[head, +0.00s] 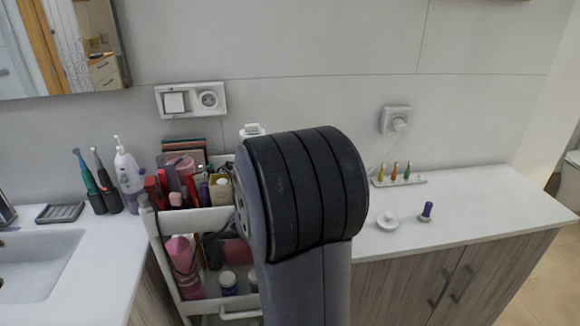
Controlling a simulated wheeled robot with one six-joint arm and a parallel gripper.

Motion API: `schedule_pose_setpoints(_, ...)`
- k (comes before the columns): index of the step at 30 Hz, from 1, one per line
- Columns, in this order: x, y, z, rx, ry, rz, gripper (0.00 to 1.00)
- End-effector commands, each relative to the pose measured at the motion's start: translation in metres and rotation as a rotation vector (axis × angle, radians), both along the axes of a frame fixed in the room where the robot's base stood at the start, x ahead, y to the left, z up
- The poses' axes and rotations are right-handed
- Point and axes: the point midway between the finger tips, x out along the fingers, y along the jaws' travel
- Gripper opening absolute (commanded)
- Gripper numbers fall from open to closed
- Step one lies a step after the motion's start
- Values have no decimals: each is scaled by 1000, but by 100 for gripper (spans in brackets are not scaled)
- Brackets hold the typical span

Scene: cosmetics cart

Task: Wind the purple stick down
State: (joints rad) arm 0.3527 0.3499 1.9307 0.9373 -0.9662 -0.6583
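A small purple stick (427,208) stands upright on the white counter at the right, with a paler piece at its foot. It is too small to tell how far it is wound up. My arm fills the middle of the head view and hides part of the cart and counter. My gripper does not show.
A round white item (387,221) lies left of the stick. Behind is a white holder (416,181) with several coloured small items, near a wall socket (397,121). A white cart (200,220) full of cosmetics stands left. The counter (490,205) right of the stick is clear.

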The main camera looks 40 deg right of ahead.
Motion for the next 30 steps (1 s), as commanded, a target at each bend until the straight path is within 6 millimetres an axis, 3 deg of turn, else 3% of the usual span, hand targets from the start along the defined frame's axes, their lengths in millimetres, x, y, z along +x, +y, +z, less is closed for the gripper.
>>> schedule_pose_setpoints(14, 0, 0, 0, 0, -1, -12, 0)
schedule_pose_setpoints(15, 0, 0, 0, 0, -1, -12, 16)
schedule_pose_setpoints(22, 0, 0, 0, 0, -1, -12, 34)
schedule_pose_setpoints(30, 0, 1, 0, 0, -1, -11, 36)
